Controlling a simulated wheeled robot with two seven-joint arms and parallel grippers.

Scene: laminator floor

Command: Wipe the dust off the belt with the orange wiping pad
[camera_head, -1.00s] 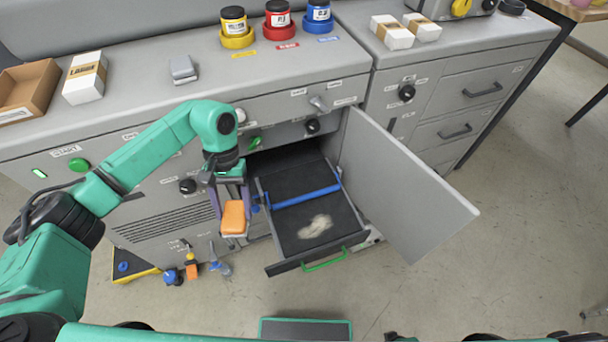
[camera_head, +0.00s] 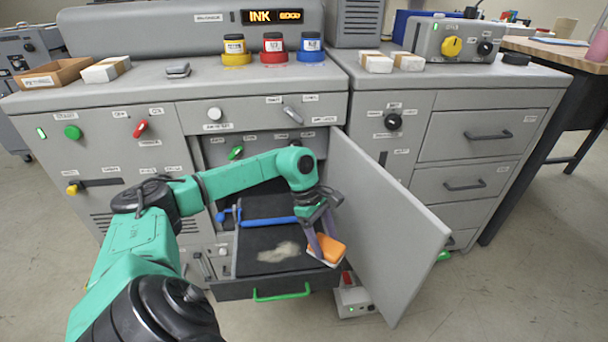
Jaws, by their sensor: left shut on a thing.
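The orange wiping pad (camera_head: 327,249) is held in my left gripper (camera_head: 318,238), which is shut on it. The pad is over the right front part of the pulled-out dark belt tray (camera_head: 255,262), to the right of the dust. I cannot tell whether it touches the belt. The pale dust patch (camera_head: 279,252) lies on the black belt near the front of the tray. A blue bar (camera_head: 268,221) crosses the belt behind the dust. My right gripper is not in view.
The open grey door (camera_head: 385,220) stands close to the right of the pad. A green handle (camera_head: 281,293) is on the tray's front. A small grey box (camera_head: 354,300) is on the floor below the door. Ink jars (camera_head: 273,48) stand on the machine top.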

